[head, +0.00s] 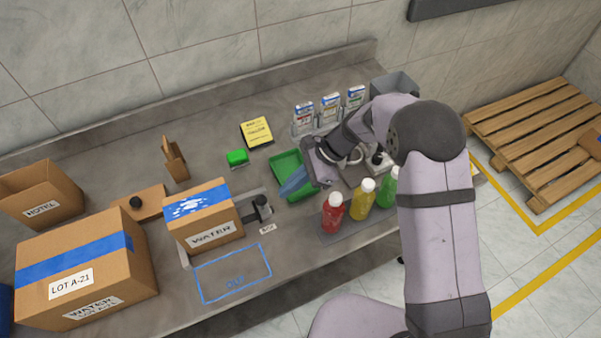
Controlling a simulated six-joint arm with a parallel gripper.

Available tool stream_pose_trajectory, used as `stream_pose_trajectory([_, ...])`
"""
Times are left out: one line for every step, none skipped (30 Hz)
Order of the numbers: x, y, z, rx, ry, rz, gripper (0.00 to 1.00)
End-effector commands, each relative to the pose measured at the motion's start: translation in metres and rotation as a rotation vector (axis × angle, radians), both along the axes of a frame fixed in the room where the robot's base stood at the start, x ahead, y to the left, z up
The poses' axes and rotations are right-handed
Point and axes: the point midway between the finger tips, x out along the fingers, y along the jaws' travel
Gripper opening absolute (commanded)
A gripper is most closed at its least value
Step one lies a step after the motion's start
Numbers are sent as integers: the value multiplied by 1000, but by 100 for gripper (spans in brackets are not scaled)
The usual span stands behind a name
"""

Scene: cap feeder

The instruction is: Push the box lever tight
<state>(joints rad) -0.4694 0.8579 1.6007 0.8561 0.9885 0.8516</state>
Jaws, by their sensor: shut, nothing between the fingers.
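The box lever (262,205), with a dark knob, stands at the right side of a small brown box (208,215) marked WATER. A small white label (268,229) lies in front of the lever; its print is too small to read surely. From this view I cannot tell how firmly the lever's clamp presses on the box. My gripper (286,191) is shut and empty, up and right of the lever, over the edge of a green tray (285,160). It appears apart from the lever. My arm hides part of the counter behind it.
Red (333,213), yellow (362,199) and green (390,188) bottles stand right of the lever. A large LOT A-21 box (85,275) and an open carton (40,198) stand left. A blue outlined area (234,274) in front is empty. A green block (237,158) lies behind.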

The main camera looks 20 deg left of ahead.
Motion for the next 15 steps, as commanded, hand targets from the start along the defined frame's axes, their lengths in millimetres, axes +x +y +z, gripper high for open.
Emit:
stream_pose_trajectory([-5, 7, 4, 1, 0, 4, 0])
stream_pose_trajectory([-7, 9, 3, 1, -1, 3, 0])
stream_pose_trajectory([-9, 12, 2, 0, 0, 2, 0])
stream_pose_trajectory([-10, 15, 1, 0, 0, 2, 0])
stream_pose_trajectory([-11, 17, 0, 1, 0, 2, 0])
stream_pose_trajectory([-13, 19, -1, 1, -2, 2, 0])
stream_pose_trajectory([-14, 21, -1, 1, -2, 2, 0])
stream_pose_trajectory([-14, 22, -2, 1, -2, 2, 0])
stream_pose_trajectory([-15, 23, -3, 1, -2, 1, 0])
stream_pose_trajectory([-15, 24, -3, 1, -2, 1, 0])
stream_pose_trajectory([-16, 24, -3, 1, -2, 1, 0])
stream_pose_trajectory([-16, 25, -4, 1, -2, 1, 0])
stream_pose_trajectory([-16, 25, -4, 1, -2, 1, 0])
stream_pose_trajectory([-16, 25, -4, 1, -2, 1, 0])
stream_pose_trajectory([-16, 25, -4, 2, -2, 0, 0])
